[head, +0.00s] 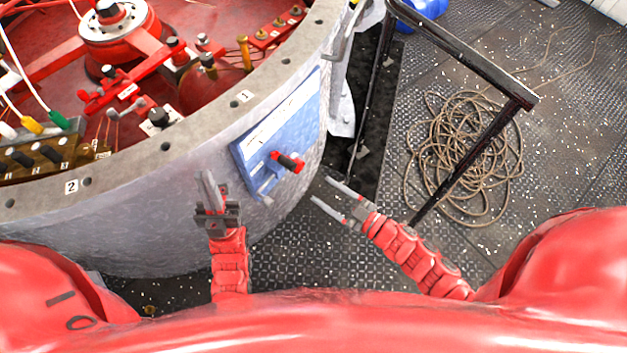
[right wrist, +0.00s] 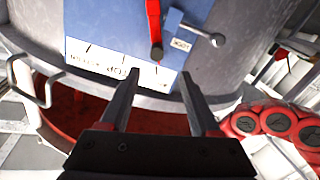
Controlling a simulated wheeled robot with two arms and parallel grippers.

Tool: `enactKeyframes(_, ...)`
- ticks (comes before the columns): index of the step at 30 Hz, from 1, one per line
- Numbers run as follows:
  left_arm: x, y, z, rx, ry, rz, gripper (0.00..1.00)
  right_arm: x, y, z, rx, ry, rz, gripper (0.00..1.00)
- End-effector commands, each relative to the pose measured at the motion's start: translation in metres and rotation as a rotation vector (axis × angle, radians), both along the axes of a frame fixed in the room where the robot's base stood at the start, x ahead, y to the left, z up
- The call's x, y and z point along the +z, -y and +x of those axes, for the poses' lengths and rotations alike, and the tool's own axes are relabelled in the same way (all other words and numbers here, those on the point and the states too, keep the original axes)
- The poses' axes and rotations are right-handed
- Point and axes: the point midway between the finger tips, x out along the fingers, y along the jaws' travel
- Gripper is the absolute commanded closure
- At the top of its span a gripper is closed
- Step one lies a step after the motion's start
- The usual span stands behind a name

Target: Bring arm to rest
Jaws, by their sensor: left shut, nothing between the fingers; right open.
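My left gripper (head: 208,177) is shut and empty. In the head view it points up the picture, in front of the grey round wall and left of the blue panel. My right gripper (head: 320,188) is open with nothing between its fingers. It stands just right of the blue panel (head: 303,107) and apart from the red-and-black handle (head: 288,162) on it. In the right wrist view the open right gripper (right wrist: 157,72) shows in front of the blue panel (right wrist: 92,30) and its red handle (right wrist: 153,25). My left arm's red links show at the right there.
A large grey riveted drum (head: 150,225) with a red interior fills the left and holds levers, cables and plugs. A black metal frame (head: 470,60) stands at the right. A coiled rope (head: 450,135) lies on the dark tread-plate floor beside it.

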Motion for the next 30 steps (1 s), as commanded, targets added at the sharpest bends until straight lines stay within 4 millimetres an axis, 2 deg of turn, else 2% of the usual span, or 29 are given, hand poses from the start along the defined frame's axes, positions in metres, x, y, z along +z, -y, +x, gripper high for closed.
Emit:
enactKeyframes(19, 0.0, 0.0, 0.0, 0.0, 0.0, 0.0, 1.0, 0.001, 0.005, -0.004, 0.0, 0.001, 0.0, 0.37)
enactKeyframes(22, 0.003, 0.0, 0.0, 0.0, 0.0, 0.0, 1.0, 0.009, 0.003, -0.004, -0.003, 0.016, 0.02, 0.37)
enactKeyframes(23, 0.005, 0.0, 0.0, 0.0, 0.0, 0.0, 1.0, 0.016, 0.002, -0.004, -0.005, 0.03, 0.038, 0.37)
enactKeyframes(26, 0.016, 0.0, 0.0, 0.0, 0.0, 0.0, 1.0, 0.062, -0.003, -0.006, -0.022, 0.129, 0.151, 0.37)
enactKeyframes(29, 0.031, 0.0, 0.0, 0.0, 0.0, 0.0, 1.0, 0.136, 0.0, -0.01, -0.069, 0.317, 0.318, 0.37)
enactKeyframes(30, 0.037, 0.0, 0.0, 0.0, 0.0, 0.0, 1.0, 0.167, 0.006, -0.014, -0.098, 0.407, 0.384, 0.37)
